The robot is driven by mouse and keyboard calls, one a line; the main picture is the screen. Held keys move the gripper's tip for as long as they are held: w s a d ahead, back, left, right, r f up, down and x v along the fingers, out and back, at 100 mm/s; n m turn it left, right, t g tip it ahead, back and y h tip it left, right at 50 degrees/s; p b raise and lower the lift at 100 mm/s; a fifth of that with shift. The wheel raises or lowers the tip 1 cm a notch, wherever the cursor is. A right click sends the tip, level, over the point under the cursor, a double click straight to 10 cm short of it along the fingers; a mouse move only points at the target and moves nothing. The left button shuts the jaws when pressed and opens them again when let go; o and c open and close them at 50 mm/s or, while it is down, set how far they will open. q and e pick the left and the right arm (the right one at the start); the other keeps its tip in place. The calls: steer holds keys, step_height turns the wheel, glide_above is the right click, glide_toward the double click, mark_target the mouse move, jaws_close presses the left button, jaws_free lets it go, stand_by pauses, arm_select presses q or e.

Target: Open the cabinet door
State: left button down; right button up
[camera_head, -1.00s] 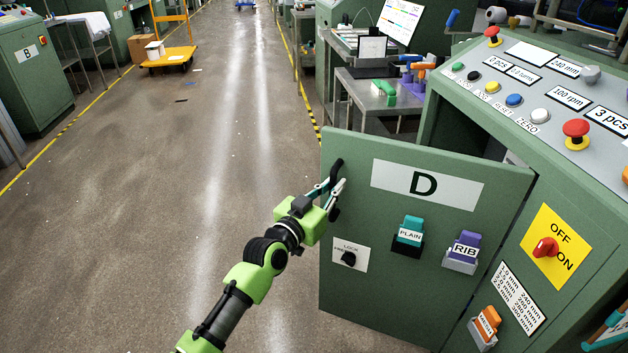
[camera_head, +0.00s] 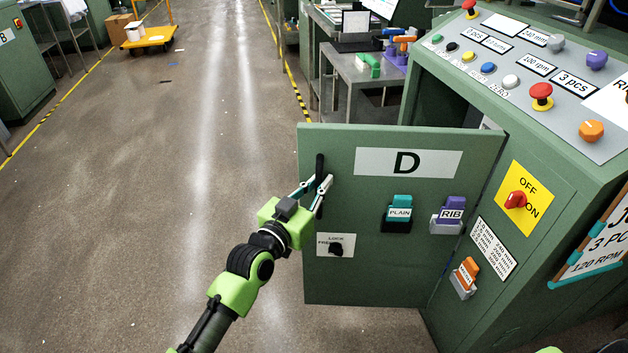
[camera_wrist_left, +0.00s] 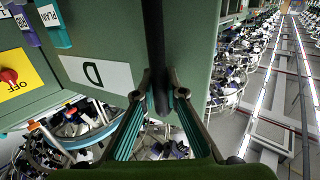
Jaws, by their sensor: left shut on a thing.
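The green cabinet door (camera_head: 400,265), marked D, stands swung out from the machine cabinet (camera_head: 475,285), hinged on its right side. A dark gap shows behind its top edge. The black upright handle (camera_head: 320,165) is near the door's free left edge. My left gripper (camera_head: 319,190) is shut on this handle. In the left wrist view the handle (camera_wrist_left: 158,50) runs down between the fingers (camera_wrist_left: 160,95), beside the D label. A lock knob (camera_head: 336,249) sits below the handle. My right gripper is not in view.
The door carries PLAIN (camera_head: 399,212) and RIB (camera_head: 450,214) holders. The control panel (camera_head: 520,65) with buttons is above right. A metal side table (camera_head: 350,75) stands behind the door. The floor (camera_head: 150,200) to the left is clear, with a yellow cart (camera_head: 150,37) far off.

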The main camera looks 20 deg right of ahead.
arm_select(q)
steer(key=shift+a, duration=0.1)
steer(key=c, duration=2.1)
jaws_free()
steer(key=shift+a, duration=0.1)
steer(key=v, duration=1.2)
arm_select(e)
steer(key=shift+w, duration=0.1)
